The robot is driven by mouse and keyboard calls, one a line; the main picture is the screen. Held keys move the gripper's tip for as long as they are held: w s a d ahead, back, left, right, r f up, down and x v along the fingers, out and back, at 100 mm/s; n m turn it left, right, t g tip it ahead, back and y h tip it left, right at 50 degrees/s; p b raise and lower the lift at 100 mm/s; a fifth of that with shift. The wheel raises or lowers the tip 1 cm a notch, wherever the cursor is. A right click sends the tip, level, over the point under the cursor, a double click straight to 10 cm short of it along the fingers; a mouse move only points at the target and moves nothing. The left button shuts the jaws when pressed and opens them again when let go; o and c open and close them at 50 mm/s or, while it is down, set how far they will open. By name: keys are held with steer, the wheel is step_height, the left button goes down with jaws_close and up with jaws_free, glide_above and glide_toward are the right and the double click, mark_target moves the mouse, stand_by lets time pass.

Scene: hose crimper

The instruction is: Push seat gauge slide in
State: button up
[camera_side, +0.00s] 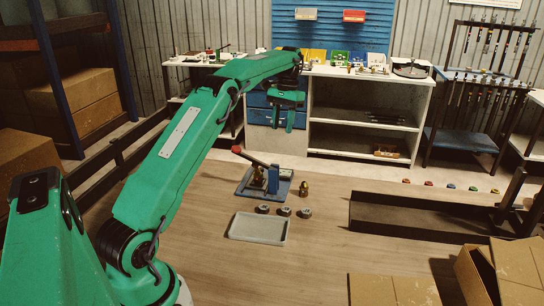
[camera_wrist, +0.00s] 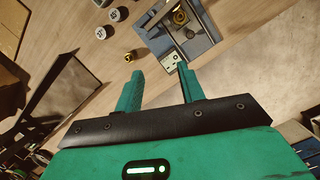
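The hose crimper stands on the table on a blue-grey base (camera_side: 247,190), with a blue block and a red-knobbed lever (camera_side: 254,158) tilted up to the left. In the wrist view the crimper (camera_wrist: 199,42) shows from above with a brass ring. A small pale plate with dark spots (camera_wrist: 172,60) sits at its near edge, partly beside my right finger; I cannot tell for sure whether it is the seat gauge slide. My gripper (camera_wrist: 160,68) is open and empty, its fingers apart. In the side view my gripper (camera_side: 289,122) hangs high above and behind the crimper.
A brass fitting (camera_side: 304,188) stands right of the crimper. Three round dies (camera_side: 284,211) lie in front, by an empty grey tray (camera_side: 258,229). A dark trough (camera_side: 420,216) is at the right, with cardboard boxes (camera_side: 395,289) in front. A workbench (camera_side: 360,75) stands behind.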

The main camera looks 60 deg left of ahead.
steer(key=s+a+f+g+h, duration=0.1)
steer(key=a+f, duration=0.5)
steer(key=f, duration=0.3)
steer(key=shift+s+a+n, duration=0.15)
steer(key=shift+s+n, duration=0.2)
steer(key=shift+n, duration=0.05)
stand_by(0.5)
steer(key=shift+s+x, duration=0.2)
steer(key=shift+x, duration=2.5)
stand_by(1.2)
steer(key=shift+s+f, duration=0.15)
steer(key=shift+f, duration=0.15)
steer(key=shift+x, duration=0.8)
steer(key=shift+s, duration=0.1)
steer(key=shift+c, duration=0.5)
jaws_close()
